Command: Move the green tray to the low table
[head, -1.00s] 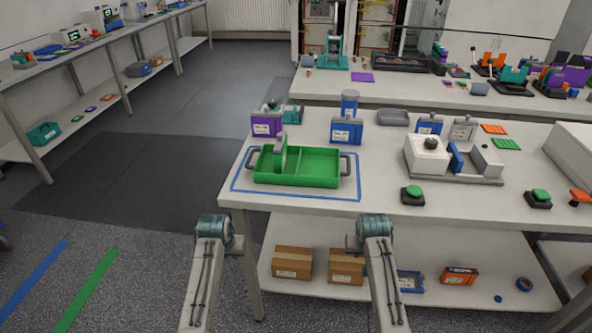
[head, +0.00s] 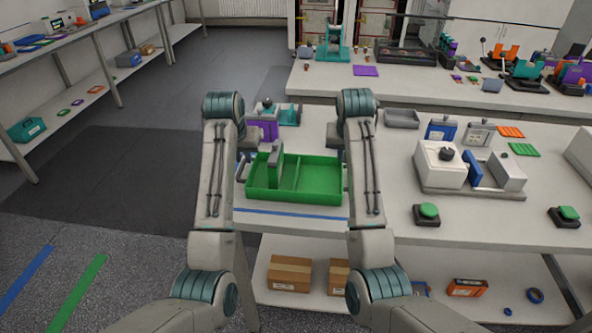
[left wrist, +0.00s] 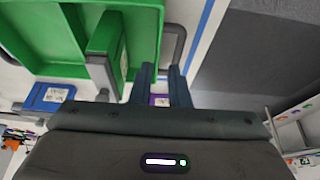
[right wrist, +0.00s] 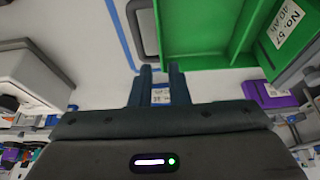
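The green tray (head: 315,188) lies on the white workbench, over a blue outline. It has a divider and a grey handle at each short end. A green block-like item (head: 275,165) stands in its left part. My left gripper (head: 244,158) is at the tray's left end; in the left wrist view its open, empty fingers (left wrist: 160,72) point at the left handle (left wrist: 176,42), apart from it. My right gripper (right wrist: 159,70) is open and empty, its fingers short of the right handle (right wrist: 142,28). My right arm hides that handle in the head view. I cannot tell which surface is the low table.
A purple bin (head: 266,128) stands behind the tray. A white machine (head: 445,165) and a green button (head: 428,211) are to the right. Cardboard boxes (head: 290,272) sit on the shelf below. A long shelved bench is at far left, with open floor (head: 110,190) between.

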